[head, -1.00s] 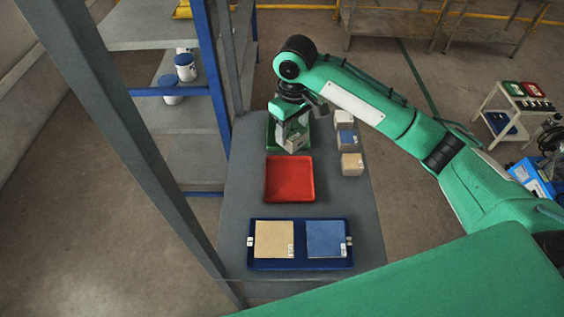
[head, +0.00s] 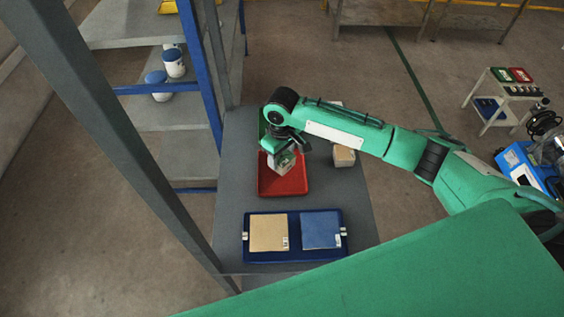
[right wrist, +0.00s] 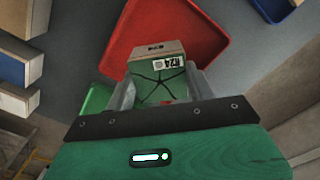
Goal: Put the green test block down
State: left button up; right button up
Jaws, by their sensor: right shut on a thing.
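My right gripper (head: 279,153) is shut on the green test block (head: 282,164). In the right wrist view the block (right wrist: 160,82) sits between the two fingers of the gripper (right wrist: 160,95). It shows a green cracked face, a white label and a tan side. In the head view the block is over the far part of the red tray (head: 284,187). The red tray also shows behind the block in the right wrist view (right wrist: 120,40). I cannot tell whether the block touches the tray. My left gripper is out of view.
A green tray (head: 262,124) lies behind the red one, mostly hidden by my arm. A blue tray (head: 295,257) in front holds a tan tile (head: 268,232) and a blue tile (head: 321,230). A tan block (head: 344,155) stands right of the red tray. A shelf post is left.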

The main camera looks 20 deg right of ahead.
aim_at(282, 164)
notch_tip(282, 164, down, 4)
jog(key=shift+r, duration=0.2)
jog(key=shift+f, duration=0.15)
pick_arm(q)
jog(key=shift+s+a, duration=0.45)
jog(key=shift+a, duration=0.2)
pick_arm(e)
jog(key=o, duration=0.9)
jog(key=shift+f, duration=0.1)
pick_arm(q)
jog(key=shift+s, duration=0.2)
pick_arm(e)
jog(key=shift+o, duration=0.2)
